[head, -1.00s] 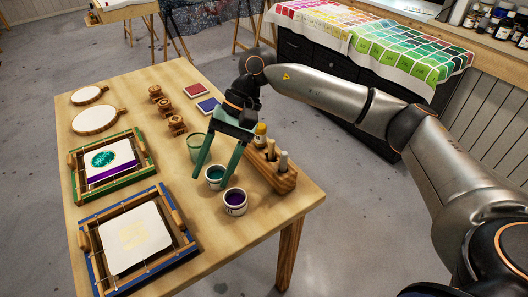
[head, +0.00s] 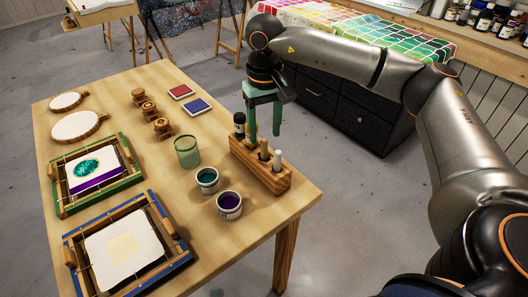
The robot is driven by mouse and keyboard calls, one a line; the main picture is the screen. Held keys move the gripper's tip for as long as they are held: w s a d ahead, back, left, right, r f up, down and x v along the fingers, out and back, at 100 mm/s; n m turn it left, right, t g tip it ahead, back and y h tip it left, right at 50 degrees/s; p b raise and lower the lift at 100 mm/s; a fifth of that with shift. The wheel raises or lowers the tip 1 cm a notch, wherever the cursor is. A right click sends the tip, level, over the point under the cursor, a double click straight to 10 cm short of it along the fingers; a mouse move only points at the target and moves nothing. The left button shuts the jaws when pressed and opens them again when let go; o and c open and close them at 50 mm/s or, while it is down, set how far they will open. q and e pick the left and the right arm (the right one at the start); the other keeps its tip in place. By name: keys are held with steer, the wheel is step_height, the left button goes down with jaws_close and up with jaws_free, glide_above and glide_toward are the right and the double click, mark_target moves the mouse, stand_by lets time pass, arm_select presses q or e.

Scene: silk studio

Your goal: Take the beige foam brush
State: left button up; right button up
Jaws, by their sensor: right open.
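My right gripper (head: 264,138) is open, its green fingers pointing down over the far part of a wooden brush holder (head: 272,182). A dark-topped item (head: 239,123) stands at the holder's far left end, left of the fingers. A tan handle (head: 263,149) and a whitish handle (head: 277,160) stand nearer. The left finger covers the spot between the dark top and the tan handle, where a yellowish beige top showed earlier. I cannot clearly make out the beige foam brush now. My left gripper is not in view.
A green glass (head: 187,151), a teal paint pot (head: 207,181) and a purple paint pot (head: 230,206) stand left of the holder. Ink pads (head: 198,107), wooden stamps (head: 162,128) and two frames (head: 152,262) lie further left. The table's right edge is close.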

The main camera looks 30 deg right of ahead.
mark_target(264, 140)
steer(key=shift+w+f, duration=0.15)
steer(key=shift+f, duration=2.55)
jaws_close()
